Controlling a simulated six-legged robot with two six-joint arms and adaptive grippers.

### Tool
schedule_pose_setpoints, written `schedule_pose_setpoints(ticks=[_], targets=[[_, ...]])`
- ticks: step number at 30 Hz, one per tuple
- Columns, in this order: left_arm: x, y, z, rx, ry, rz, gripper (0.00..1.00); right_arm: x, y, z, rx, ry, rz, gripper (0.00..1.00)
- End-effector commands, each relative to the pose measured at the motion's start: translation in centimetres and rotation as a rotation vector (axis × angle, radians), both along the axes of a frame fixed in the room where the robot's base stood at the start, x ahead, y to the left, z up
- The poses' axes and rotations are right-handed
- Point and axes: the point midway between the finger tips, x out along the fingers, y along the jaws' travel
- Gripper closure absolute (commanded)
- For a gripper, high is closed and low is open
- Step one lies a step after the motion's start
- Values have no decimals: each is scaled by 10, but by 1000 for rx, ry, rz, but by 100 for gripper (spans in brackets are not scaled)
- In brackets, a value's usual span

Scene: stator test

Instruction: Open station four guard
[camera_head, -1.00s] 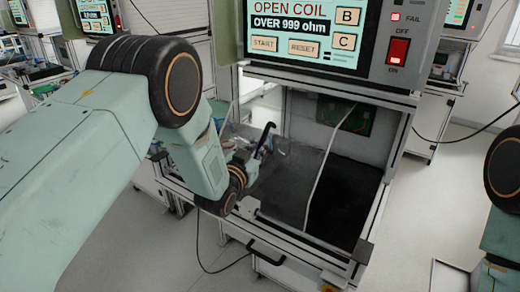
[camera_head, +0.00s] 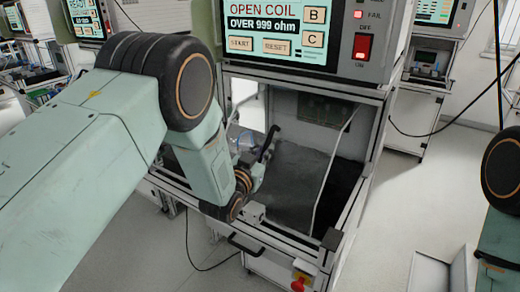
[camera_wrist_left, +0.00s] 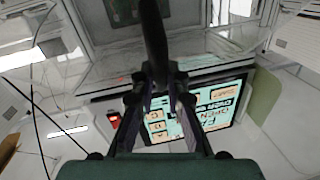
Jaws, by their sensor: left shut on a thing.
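The station cabinet (camera_head: 372,150) stands ahead with an open-fronted bay under a screen (camera_head: 278,28) reading "OPEN COIL". A clear guard panel shows in the left wrist view (camera_wrist_left: 205,68), across the bay; its outline is hard to make out in the head view. My left gripper (camera_head: 258,165) is at the left front of the bay. It is shut on a black bar-like handle (camera_head: 268,143), which runs up between the fingers in the left wrist view (camera_wrist_left: 153,35). The fingertips partly hide the grip. My right gripper is out of view.
A pale curved strip (camera_head: 328,170) crosses the bay. A black drawer handle (camera_head: 244,243) and a red knob (camera_head: 298,285) are on the cabinet front. My right arm is at the right edge. Floor right of the cabinet is partly clear.

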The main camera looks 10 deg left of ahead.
Motion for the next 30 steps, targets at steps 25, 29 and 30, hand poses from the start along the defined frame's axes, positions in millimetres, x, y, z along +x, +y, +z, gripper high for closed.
schedule_pose_setpoints(ticks=[25,29,30], targets=[[-10,-27,1,1,-1,2,100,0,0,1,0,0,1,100],[-10,-27,1,0,-1,2,100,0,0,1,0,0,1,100],[-10,-27,1,0,-1,2,100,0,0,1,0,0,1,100]])
